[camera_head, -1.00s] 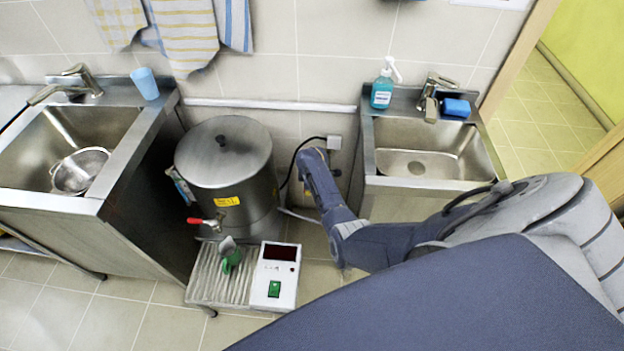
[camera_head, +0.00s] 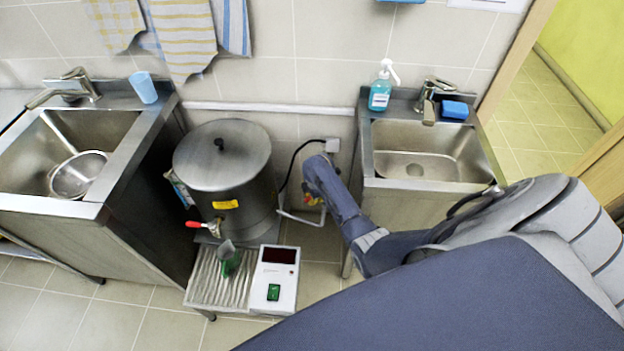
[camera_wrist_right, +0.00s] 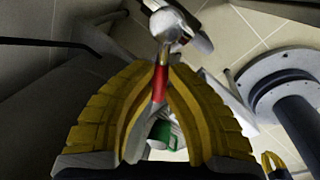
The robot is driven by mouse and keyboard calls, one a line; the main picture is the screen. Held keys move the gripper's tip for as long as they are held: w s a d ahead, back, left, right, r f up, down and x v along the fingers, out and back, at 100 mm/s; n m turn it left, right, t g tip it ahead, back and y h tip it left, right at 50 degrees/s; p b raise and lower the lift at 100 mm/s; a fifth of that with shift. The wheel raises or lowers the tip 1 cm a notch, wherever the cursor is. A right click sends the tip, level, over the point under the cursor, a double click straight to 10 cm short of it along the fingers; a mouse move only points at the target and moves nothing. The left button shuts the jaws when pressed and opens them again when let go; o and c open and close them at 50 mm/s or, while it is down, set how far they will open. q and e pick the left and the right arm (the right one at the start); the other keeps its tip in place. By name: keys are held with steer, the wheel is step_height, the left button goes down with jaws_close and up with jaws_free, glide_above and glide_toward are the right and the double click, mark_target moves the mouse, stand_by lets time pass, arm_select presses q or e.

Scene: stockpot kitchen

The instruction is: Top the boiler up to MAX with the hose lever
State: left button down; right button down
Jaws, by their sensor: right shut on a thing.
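My right gripper (camera_head: 310,198) is low by the wall, right of the boiler, partly hidden by my arm. In the right wrist view its yellow fingers (camera_wrist_right: 166,70) are closed around the red hose lever (camera_wrist_right: 159,84), below a silver fitting (camera_wrist_right: 168,25).
A green mug (camera_head: 228,266) stands on the ribbed drip tray (camera_head: 205,285), beside a white box (camera_head: 286,259) with a dark display and green switch. The left sink (camera_head: 120,190) holds a strainer (camera_head: 78,174). The right sink (camera_head: 426,165) is close to my right arm.

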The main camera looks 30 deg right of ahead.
steer(key=shift+s+f, duration=0.2)
steer(key=shift+s, duration=0.05)
steer(key=c, duration=1.6)
jaws_free()
steer(key=shift+o, duration=1.2)
steer(key=shift+w+r, duration=0.1)
steer(key=shift+w, duration=0.05)
steer(key=shift+r, duration=0.1)
step_height(320, 180, up, 12)
steer(key=s, duration=0.2)
steer(key=shift+s+a+f, duration=0.15)
steer(key=shift+a+f, duration=0.05)
